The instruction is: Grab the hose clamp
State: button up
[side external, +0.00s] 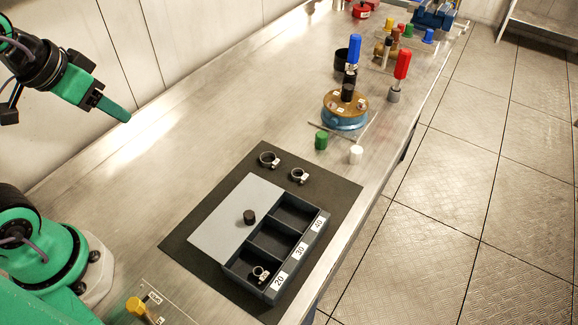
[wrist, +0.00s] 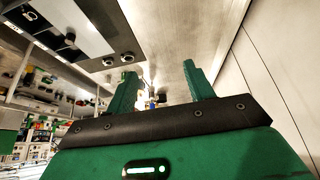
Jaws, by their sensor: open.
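Two ring-shaped metal hose clamps lie on the dark mat behind the box: a left clamp (side external: 268,159) and a right clamp (side external: 299,175). A third clamp (side external: 260,274) sits in the box compartment labelled 20. In the wrist view two clamps show side by side near the upper left, one (wrist: 108,61) and the other (wrist: 127,57). My gripper (side external: 125,116) hangs above the bench at the upper left, well apart from the clamps. In the wrist view its two fingers (wrist: 159,70) are spread with nothing between them.
The dark box (side external: 318,227) has compartments labelled 20, 30 and 40, and a grey lid (side external: 232,215) with a black knob beside them. A green cap (side external: 321,140) and white cap (side external: 356,154) stand behind the mat (side external: 340,187).

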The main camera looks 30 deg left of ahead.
jog(key=shift+w, duration=0.1)
jog(key=shift+c, duration=0.4)
jog(key=n+g, duration=0.6)
jog(key=n, duration=1.1)
send_over(300, 178)
notch_tip(300, 178, down, 16)
jog(key=shift+w+a+f, duration=0.1)
jog(key=shift+w+f, duration=0.1)
jog(key=shift+f, duration=1.9)
jog(key=shift+w+a+f, duration=0.1)
jog(key=shift+w+f, duration=0.05)
jog(key=shift+f, duration=1.9)
jog(key=c, duration=1.1)
